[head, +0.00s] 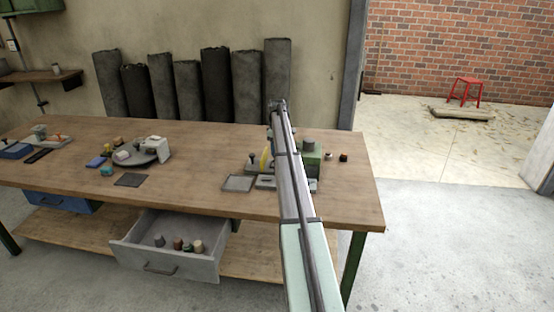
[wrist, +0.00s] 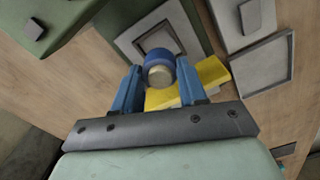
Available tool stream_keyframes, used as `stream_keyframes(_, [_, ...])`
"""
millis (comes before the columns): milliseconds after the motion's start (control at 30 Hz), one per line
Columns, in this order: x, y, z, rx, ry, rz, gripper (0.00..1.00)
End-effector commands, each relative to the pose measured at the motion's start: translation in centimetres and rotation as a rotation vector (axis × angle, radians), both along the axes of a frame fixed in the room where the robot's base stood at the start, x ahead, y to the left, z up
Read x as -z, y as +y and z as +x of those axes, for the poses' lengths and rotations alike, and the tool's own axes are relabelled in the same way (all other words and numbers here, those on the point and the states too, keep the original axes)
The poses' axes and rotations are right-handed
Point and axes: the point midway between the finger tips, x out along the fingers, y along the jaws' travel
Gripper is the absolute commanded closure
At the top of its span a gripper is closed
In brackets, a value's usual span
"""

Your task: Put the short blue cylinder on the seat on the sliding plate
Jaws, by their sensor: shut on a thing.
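The short blue cylinder (wrist: 160,62) with a cream end shows in the wrist view between the blue fingers of my gripper (wrist: 158,74). My gripper is shut on it. Just beyond it in that view lies a pale plate (wrist: 131,40) with a dark square-framed seat (wrist: 154,35); the cylinder overlaps the lower edge of this seat in the picture. I cannot tell the height between them or whether they touch. In the head view my arm hides the gripper and the cylinder.
A yellow piece (wrist: 212,72) is close beside the right finger. A green block (head: 312,150) stands right of my arm, with small dark pieces further right. A square tray (head: 239,183) lies left. A grey turntable (head: 150,156) and an open drawer (head: 165,262) are further left.

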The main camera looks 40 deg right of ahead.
Motion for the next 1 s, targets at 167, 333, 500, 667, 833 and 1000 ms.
stream_keyframes(167, [1.4, 0.0, 0.0, 0.001, 0.000, 0.000, 0.95])
stream_keyframes(333, [3.1, 0.0, 0.0, 0.001, 0.000, 0.000, 0.95])
stream_keyframes(500, [4.8, 0.0, 0.0, 0.001, 0.000, 0.000, 0.95])
stream_keyframes(667, [4.8, 0.0, 0.0, 0.001, -0.001, -0.001, 0.95])
stream_keyframes(833, [5.0, 0.0, 0.0, 0.001, 0.000, -0.001, 0.95])
stream_keyframes(1000, [5.1, 0.0, 0.0, 0.001, 0.000, -0.001, 0.49])
